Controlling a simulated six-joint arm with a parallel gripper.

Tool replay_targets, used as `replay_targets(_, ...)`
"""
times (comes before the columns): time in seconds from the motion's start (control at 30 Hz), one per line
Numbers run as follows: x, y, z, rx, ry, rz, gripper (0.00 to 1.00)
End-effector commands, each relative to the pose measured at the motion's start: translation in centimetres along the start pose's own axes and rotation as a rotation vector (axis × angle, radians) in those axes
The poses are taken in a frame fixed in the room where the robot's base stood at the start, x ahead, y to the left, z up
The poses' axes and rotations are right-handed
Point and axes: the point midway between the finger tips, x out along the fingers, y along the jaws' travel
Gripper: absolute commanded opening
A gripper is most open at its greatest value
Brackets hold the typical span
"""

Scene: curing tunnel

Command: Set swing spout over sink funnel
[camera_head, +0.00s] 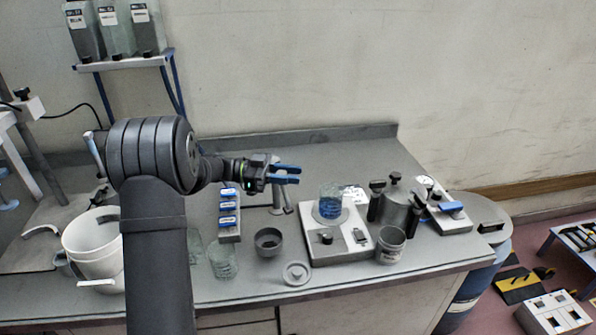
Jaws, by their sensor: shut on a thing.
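My gripper (287,174), with blue fingers, reaches right from my arm over the middle of the bench. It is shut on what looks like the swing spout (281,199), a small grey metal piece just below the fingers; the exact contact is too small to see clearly. A dark grey round cup with an open top, possibly the sink funnel (268,243), stands on the bench below and slightly left of the spout. The spout's outlet is not clear, and I cannot tell whether it points over the cup.
A hotplate (325,240) bearing a beaker of blue liquid (330,202) stands to the right. A white bucket (92,243) stands left; a metal pot (397,207) stands right.

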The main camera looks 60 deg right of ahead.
Motion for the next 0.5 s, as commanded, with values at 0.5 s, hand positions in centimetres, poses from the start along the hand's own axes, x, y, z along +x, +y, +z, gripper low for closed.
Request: replay_targets(0.5,-2.0,1.0,-0.1,0.001,0.002,0.199,0.00)
